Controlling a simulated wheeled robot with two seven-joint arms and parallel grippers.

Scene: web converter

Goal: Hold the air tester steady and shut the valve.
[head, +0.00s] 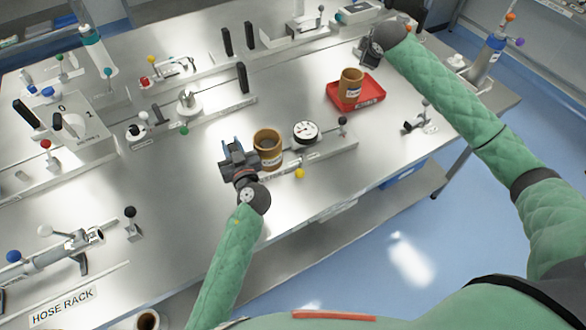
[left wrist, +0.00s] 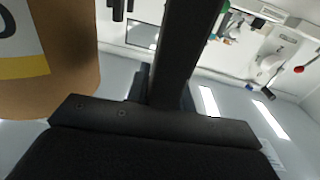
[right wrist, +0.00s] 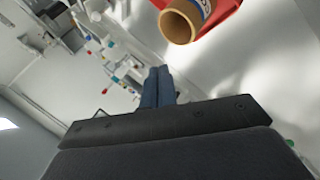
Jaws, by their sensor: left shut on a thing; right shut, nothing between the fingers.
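My left gripper (head: 236,148) is left of the cylinder, shut on what looks like a dark upright handle (left wrist: 180,50). The cylinder also shows in the left wrist view (left wrist: 50,60). My right gripper (head: 370,56) is shut and empty, behind the red tray.
A red tray (head: 374,94) with a brown cup (head: 351,82) stands right of and behind the tester. A small lever fixture (head: 416,122) is near the right front edge. Other fixtures with black handles (head: 242,78) fill the back and left. Bare table lies right of the tester.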

